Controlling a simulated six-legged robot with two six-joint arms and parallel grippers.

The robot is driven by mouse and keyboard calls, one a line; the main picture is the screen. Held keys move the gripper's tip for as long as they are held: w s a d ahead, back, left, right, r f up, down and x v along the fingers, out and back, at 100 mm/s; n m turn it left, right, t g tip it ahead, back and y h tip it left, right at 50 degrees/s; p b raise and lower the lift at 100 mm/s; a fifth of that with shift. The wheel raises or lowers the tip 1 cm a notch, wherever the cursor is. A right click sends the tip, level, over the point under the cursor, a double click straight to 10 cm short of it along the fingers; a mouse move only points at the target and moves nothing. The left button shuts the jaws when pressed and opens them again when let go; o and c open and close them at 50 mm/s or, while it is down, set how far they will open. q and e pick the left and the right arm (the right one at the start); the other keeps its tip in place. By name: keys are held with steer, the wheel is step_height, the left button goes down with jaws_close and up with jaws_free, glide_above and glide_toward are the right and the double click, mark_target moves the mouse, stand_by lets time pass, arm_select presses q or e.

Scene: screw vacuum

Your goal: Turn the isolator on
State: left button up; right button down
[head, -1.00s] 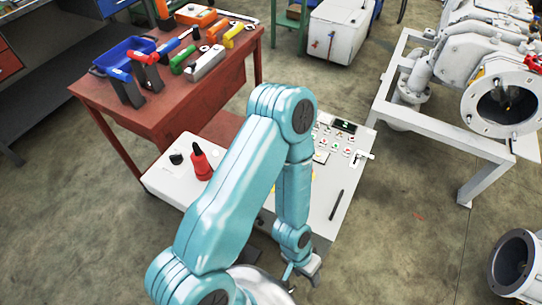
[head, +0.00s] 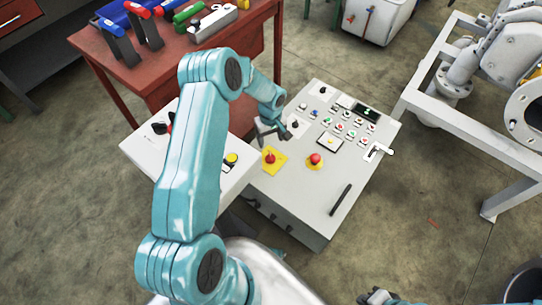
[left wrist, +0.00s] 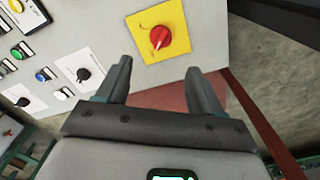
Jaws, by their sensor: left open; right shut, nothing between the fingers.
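The isolator is a red rotary knob (head: 269,157) on a yellow square plate (head: 278,166), on the light grey control panel. In the left wrist view the knob (left wrist: 160,38) sits just beyond and between my open fingertips, with a white mark on it. My left gripper (head: 273,133) hangs over the panel, behind the knob in the head view; it also shows in the left wrist view (left wrist: 158,70), open, empty and apart from the knob. My right gripper (head: 378,297) is only partly in view at the bottom edge, shut and empty.
A red push button (head: 315,160) is right of the isolator. Several small buttons and black selector knobs (left wrist: 83,74) lie nearby. A black handle (head: 341,199) is on the panel's right. A white box (head: 236,168) adjoins on the left; a red-brown table (head: 247,40) stands behind.

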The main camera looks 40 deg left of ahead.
mark_target(270, 156)
arm_select(q)
step_height(270, 156, down, 11)
steer(key=shift+s+f+b, duration=0.15)
steer(key=shift+b, duration=0.2)
steer(key=shift+c, duration=0.4)
